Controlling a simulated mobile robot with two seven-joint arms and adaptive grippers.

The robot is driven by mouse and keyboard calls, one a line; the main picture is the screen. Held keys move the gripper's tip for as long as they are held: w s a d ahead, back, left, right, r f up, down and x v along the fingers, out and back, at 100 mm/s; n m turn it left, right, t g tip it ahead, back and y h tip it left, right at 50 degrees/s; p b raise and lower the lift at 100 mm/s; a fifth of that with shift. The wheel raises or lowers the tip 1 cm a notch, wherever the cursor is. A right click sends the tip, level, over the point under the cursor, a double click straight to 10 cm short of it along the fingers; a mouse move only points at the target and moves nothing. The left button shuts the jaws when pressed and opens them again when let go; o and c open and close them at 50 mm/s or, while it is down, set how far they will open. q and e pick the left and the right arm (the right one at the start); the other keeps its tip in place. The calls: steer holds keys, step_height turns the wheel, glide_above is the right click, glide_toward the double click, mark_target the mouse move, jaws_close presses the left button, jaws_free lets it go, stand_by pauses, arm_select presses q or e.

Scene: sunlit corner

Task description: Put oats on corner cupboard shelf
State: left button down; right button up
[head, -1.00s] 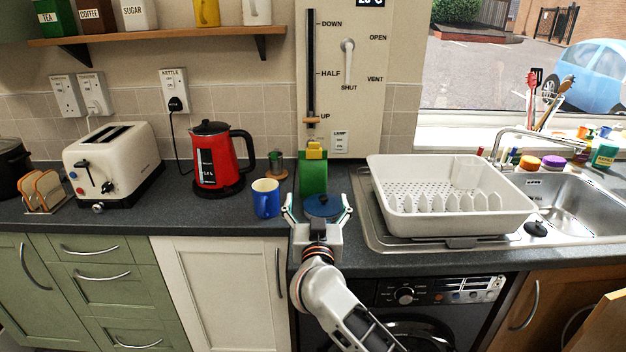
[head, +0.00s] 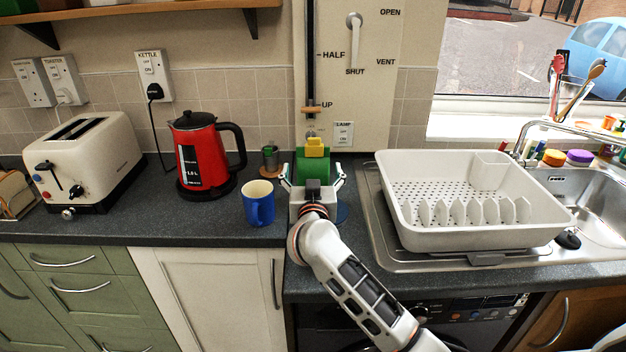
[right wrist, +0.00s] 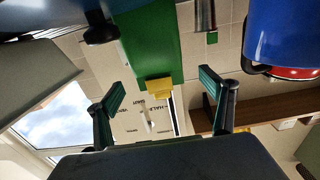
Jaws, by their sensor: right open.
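A green packet (head: 312,168) with a yellow clip (head: 315,146) on top stands upright on the worktop against the back wall; I take it to be the oats, though no label is readable. My right gripper (head: 313,178) is open just in front of it, one finger toward each side. In the right wrist view, which is upside down, the green packet (right wrist: 150,45) and its yellow clip (right wrist: 158,88) appear between the spread fingers (right wrist: 166,90). I cannot tell whether they touch it. The corner cupboard shelf is not identifiable in view. My left gripper is not in view.
A blue mug (head: 259,203) and red kettle (head: 203,158) stand left of the gripper. A white dish rack (head: 470,240) is close on the right. A toaster (head: 85,165) stands further left.

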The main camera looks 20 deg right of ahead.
mark_target(313, 161)
steer(key=x, duration=0.3)
steer(key=b+x, duration=0.1)
steer(key=shift+w+d+f, duration=0.25)
steer(key=shift+f, duration=0.05)
steer(key=c, duration=1.7)
steer(key=shift+r, duration=0.1)
steer(key=shift+c, duration=1.3)
steer(key=shift+r, duration=0.15)
